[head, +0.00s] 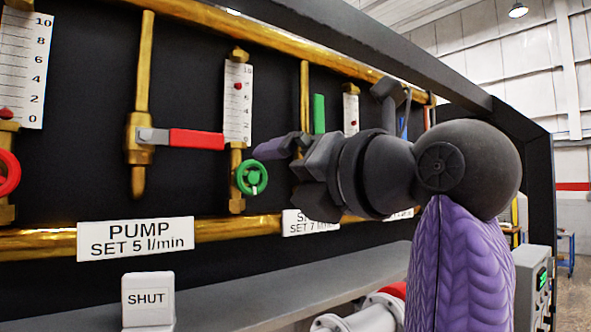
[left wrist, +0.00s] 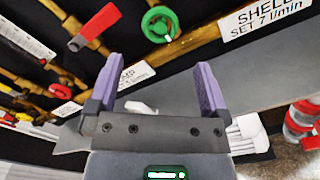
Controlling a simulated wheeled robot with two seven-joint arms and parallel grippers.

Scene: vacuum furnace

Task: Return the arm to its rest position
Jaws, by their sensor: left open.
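My left gripper (head: 287,170) is raised in front of the black valve panel (head: 200,80), near a green round handwheel (head: 251,177). In the left wrist view, its two purple fingers (left wrist: 155,85) stand apart with nothing between them. My left arm shows purple and dark grey at the right of the head view, bent at a round dark joint. The green handwheel also shows in the left wrist view (left wrist: 160,24), beyond the fingertips; the gripper does not visibly hold it. My right gripper is not in view.
A red lever (head: 197,139) lies horizontal left of the gripper, and a green lever (head: 319,114) stands upright behind it. A brass pipe (head: 40,241) runs along the panel. A SHUT block (head: 148,300) stands on the grey ledge (head: 250,285). A grey box (head: 534,285) stands lower right.

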